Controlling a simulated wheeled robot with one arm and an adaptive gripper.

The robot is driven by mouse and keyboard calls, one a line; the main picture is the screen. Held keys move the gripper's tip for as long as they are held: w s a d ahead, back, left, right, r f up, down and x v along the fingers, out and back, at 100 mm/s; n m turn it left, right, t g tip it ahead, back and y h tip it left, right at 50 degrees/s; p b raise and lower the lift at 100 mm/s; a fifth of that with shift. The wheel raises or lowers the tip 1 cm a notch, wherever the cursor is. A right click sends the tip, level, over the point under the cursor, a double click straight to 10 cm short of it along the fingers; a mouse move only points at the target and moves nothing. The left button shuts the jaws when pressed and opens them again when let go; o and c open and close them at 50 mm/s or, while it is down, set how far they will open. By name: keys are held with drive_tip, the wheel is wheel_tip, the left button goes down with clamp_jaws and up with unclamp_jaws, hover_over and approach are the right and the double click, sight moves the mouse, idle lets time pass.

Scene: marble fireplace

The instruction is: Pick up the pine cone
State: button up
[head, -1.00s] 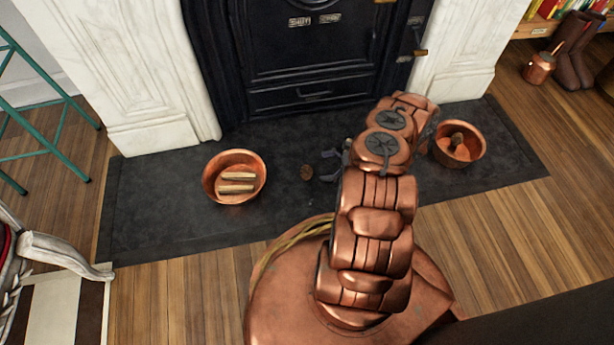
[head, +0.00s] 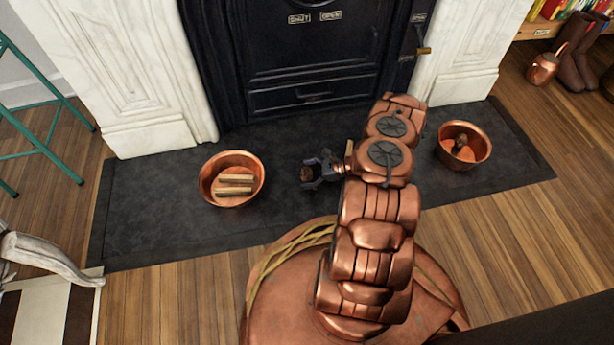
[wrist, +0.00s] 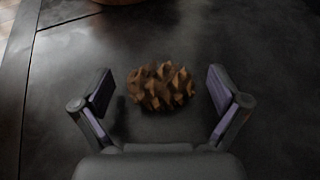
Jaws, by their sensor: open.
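The pine cone (wrist: 160,87) is brown and knobbly and lies on the dark hearth slab. In the wrist view it sits between the two spread fingers of my gripper (wrist: 160,92), with a gap on each side. My gripper is open and holds nothing. In the head view the pine cone (head: 307,174) shows small at the left end of my gripper (head: 311,173), between its fingertips. My arm comes in from the right and hides part of the hearth.
A copper bowl with wood sticks (head: 210,198) stands left on the hearth (head: 150,215). Another copper bowl (head: 483,150) with brown contents stands right. The black stove (head: 315,60) and marble pillars (head: 160,125) are behind. Bare slab lies between the left bowl and my gripper.

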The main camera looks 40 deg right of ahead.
drive_tip(key=shift+c, duration=0.4)
drive_tip(key=c, duration=0.9)
